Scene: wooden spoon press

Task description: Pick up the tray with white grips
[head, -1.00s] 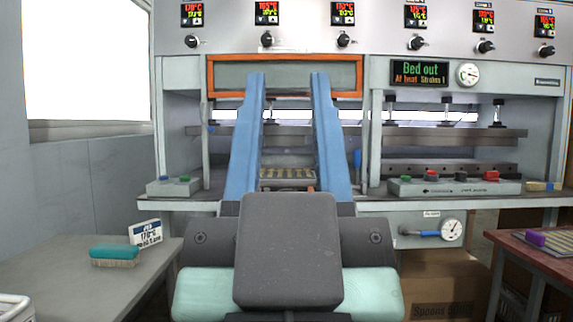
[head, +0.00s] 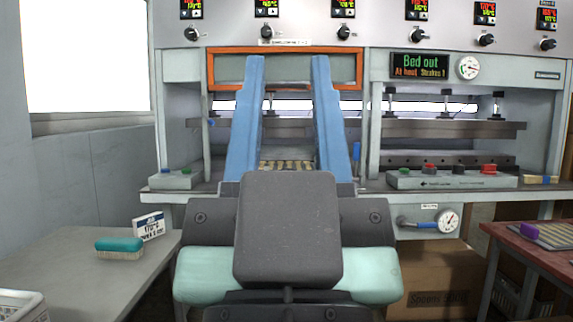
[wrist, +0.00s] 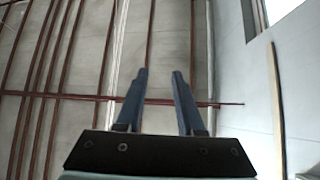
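My gripper (head: 288,58) points forward and up in front of the press, its two blue fingers apart with nothing between them. In the wrist view my gripper (wrist: 160,72) also shows its fingers apart, against the ceiling. A tray of pale spoon shapes (head: 287,166) shows low in the press opening, partly hidden behind the fingers and my wrist; its grips cannot be made out. Another tray (head: 560,236) with a purple grip (head: 529,230) lies on the red-brown table at the right, cut by the frame edge. I cannot make out white grips on either tray.
The press has an orange-framed opening (head: 285,48) and a control box (head: 450,178). A grey table (head: 85,265) at left holds a teal brush (head: 119,246), a temperature sign (head: 149,226) and a white basket (head: 20,304). A cardboard box (head: 437,283) stands under the press.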

